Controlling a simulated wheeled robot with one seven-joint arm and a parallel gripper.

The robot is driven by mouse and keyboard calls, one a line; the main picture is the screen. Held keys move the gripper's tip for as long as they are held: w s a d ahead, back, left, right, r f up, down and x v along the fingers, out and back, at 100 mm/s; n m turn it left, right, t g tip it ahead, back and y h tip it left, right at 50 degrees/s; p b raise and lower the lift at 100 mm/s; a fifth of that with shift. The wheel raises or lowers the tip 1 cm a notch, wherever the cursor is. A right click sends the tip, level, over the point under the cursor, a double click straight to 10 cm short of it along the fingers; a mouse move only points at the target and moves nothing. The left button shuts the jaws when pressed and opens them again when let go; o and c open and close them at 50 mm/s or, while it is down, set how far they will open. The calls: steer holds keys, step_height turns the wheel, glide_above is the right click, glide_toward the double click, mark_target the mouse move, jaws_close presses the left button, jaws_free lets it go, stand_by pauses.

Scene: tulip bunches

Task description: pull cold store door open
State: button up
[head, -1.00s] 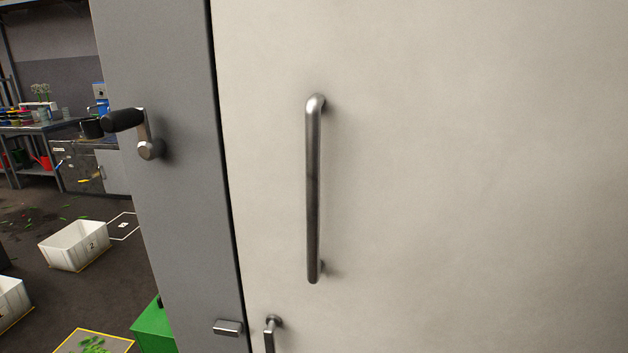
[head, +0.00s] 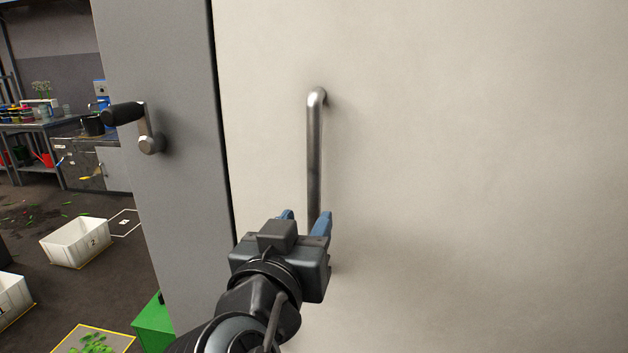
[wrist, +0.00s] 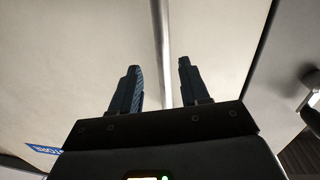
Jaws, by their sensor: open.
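The cold store door (head: 450,150) is a large pale panel that fills the right of the head view. It looks shut against the grey frame (head: 175,80). A vertical steel bar handle (head: 314,150) stands on the door near its left edge. My gripper (head: 304,220) is open at the lower part of the handle, and its body hides the handle's lower end. In the wrist view the handle (wrist: 162,45) runs between the two blue fingers of my gripper (wrist: 157,80), with a gap on each side.
A crank with a black grip (head: 135,120) sticks out of the grey frame, left of the handle. A green box (head: 155,328) stands on the floor by the frame. A white crate (head: 75,242) and a workbench (head: 40,125) are farther left.

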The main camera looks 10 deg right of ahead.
mark_target(311, 176)
step_height(311, 176, up, 5)
steer(key=a+m+h, duration=0.1)
steer(key=m, duration=0.1)
steer(key=shift+p+x, duration=0.8)
steer(key=shift+x, duration=3.1)
steer(key=shift+f, duration=0.2)
steer(key=shift+c, duration=0.3)
jaws_close()
